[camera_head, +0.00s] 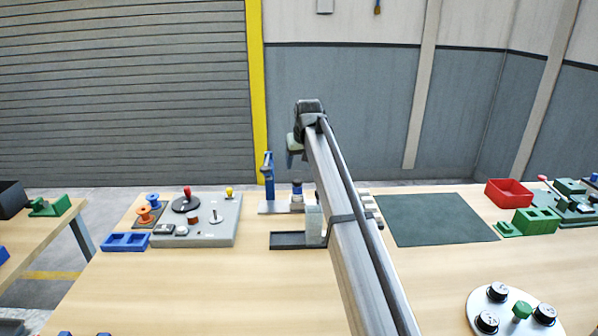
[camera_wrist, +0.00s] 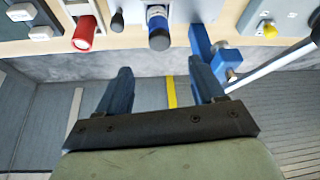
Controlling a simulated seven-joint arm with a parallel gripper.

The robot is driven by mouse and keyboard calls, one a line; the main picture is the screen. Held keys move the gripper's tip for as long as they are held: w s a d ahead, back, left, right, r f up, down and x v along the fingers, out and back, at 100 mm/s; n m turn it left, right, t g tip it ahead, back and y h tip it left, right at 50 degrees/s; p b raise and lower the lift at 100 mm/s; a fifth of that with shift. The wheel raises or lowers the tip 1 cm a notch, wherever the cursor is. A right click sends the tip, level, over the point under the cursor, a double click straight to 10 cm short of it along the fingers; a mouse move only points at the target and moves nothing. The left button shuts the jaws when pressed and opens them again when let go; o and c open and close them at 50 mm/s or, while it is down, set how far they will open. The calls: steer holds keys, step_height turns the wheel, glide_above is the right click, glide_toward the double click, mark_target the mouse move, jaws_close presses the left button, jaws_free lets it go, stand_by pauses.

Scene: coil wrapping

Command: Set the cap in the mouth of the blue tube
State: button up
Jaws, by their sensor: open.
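The blue tube (camera_head: 297,187) stands upright on a pale stand at the back of the table, left of my arm. In the wrist view the blue tube (camera_wrist: 157,22) has a pale band and a dark round end. I cannot tell whether that end is an open mouth or a cap. A small black piece (camera_wrist: 117,20) beside it may be the cap, but I cannot be sure. My gripper (camera_wrist: 160,70) is open, with nothing between its fingers. In the head view my gripper (camera_head: 291,158) is raised above and behind the tube, apart from it.
A blue upright post (camera_head: 268,176) stands just left of the tube. A grey panel (camera_head: 215,232) with knobs lies left. A dark mat (camera_head: 435,220) lies right. The front middle table is clear.

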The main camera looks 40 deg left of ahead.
steer(key=shift+v, duration=2.2)
